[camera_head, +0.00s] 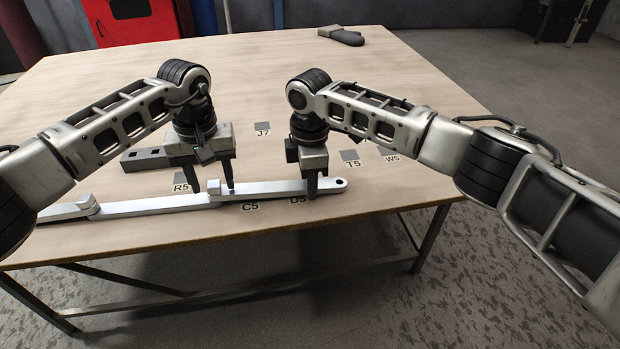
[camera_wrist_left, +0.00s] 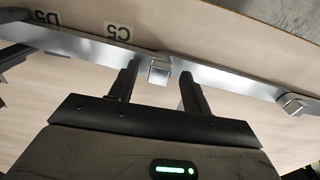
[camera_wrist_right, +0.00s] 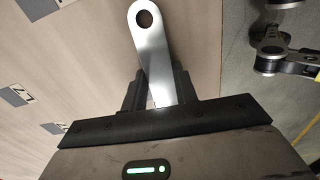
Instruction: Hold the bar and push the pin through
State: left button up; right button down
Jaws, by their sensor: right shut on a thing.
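A long silver bar (camera_head: 275,190) with a round hole in its right end lies near the table's front edge. My right gripper (camera_head: 311,192) is shut on it just left of that end; the holed end (camera_wrist_right: 148,50) sticks out past the fingers in the right wrist view. The bar's left end meets a second silver bar (camera_head: 150,206) at a small squarish metal piece (camera_wrist_left: 159,70). My left gripper (camera_head: 212,188) is open above this joint, its fingers apart on either side of the piece in the left wrist view. I cannot make out a separate pin.
A grey block with openings (camera_head: 145,158) lies left of my left gripper. Another metal piece (camera_wrist_left: 296,104) sits further along the bars. Dark square marks with labels, such as J7 (camera_head: 262,128), dot the table.

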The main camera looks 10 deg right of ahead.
pick_arm(q)
jog(key=shift+r, duration=3)
pick_arm(e)
jog(key=c, duration=1)
grip_release()
jog(key=shift+r, duration=0.1)
